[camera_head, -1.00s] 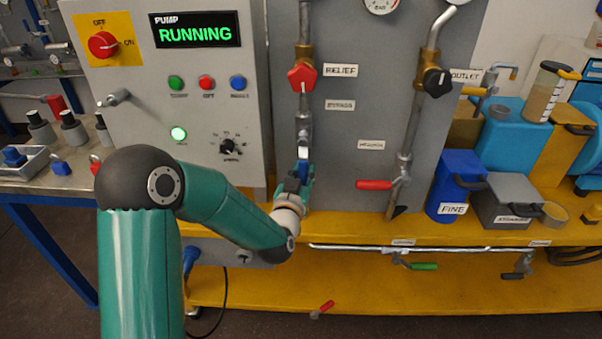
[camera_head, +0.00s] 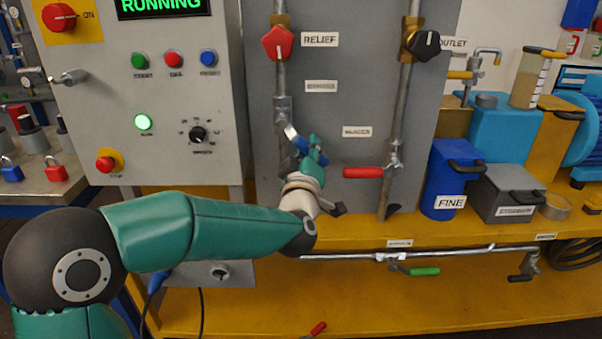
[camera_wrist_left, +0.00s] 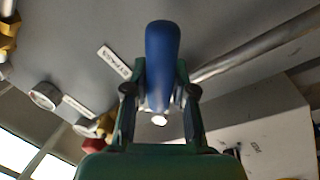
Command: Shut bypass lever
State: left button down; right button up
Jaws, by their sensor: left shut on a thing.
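The blue bypass lever (camera_head: 292,133) hangs from the valve on the left vertical pipe and slants down to the right, toward my left gripper. My left gripper (camera_head: 306,150) is shut on its handle, in front of the grey panel. In the left wrist view the blue handle (camera_wrist_left: 162,60) lies between the two fingers of the left gripper (camera_wrist_left: 160,92). The far end of the lever is partly hidden by the fingers. The bypass label (camera_head: 321,86) is to the right of the pipe. My right gripper is not in view.
A red relief knob (camera_head: 278,43) is above on the same pipe. A red-handled lever (camera_head: 363,172) sticks out to the right of my gripper. Below, a horizontal pipe with a green lever (camera_head: 424,271) runs along the yellow frame (camera_head: 350,310). A control cabinet stands left.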

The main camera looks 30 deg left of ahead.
pick_arm(q)
jog(key=n+b, duration=0.1)
jog(key=n, duration=0.1)
jog(key=d+r+n+b, duration=0.1)
jog(key=shift+w+r+n+y+b, duration=0.1)
jog(key=shift+w+n+y+b, duration=0.2)
jog(key=shift+y, duration=0.1)
jog(key=shift+d+r+n+y+b, duration=0.25)
jog(key=shift+r+n+b, duration=0.35)
jog(key=shift+n, duration=0.4)
jog(key=r+n+y+b, duration=0.1)
jog(key=n, duration=0.1)
jog(key=shift+w+r+n, duration=0.15)
jog(key=shift+r+n, duration=0.05)
jog(key=shift+n, duration=0.2)
jog(key=shift+r+n+g+y+b, duration=0.35)
jog(key=shift+r+n, duration=0.3)
jog(key=shift+n, duration=0.45)
jog(key=c, duration=0.9)
grip_release()
jog(key=shift+w, duration=0.1)
jog(key=shift+d, duration=0.1)
